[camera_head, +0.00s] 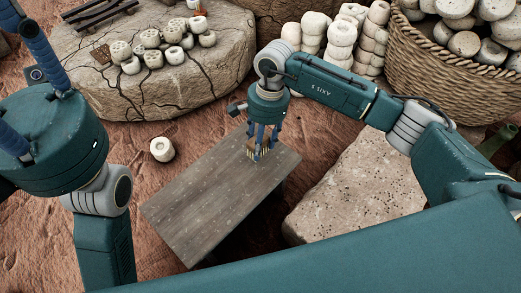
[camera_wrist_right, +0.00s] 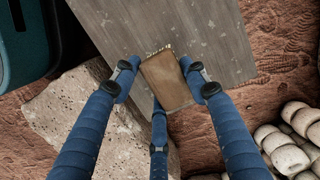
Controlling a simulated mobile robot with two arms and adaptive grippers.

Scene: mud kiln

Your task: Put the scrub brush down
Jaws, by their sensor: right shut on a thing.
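The scrub brush (camera_head: 255,152) is a brown wooden block with pale bristles beneath. My right gripper (camera_head: 260,150) is shut on it, pointing down near the far right corner of a grey wooden tabletop (camera_head: 205,195). In the right wrist view, the blue fingers of the gripper (camera_wrist_right: 165,85) surround the brush block (camera_wrist_right: 168,80), which overlaps the edge of the tabletop (camera_wrist_right: 215,45). I cannot tell whether the bristles touch the wood. My left gripper (camera_head: 25,85) is at the left edge, away from the table, with fingers spread and tips partly out of frame.
A cracked stone slab (camera_head: 165,85) at the back left carries several pale ring-shaped pieces. A white piece (camera_head: 162,149) lies on the ground left of the table. A pale stone block (camera_head: 355,185) stands at right, with a filled wicker basket (camera_head: 450,75) behind. The tabletop's middle is clear.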

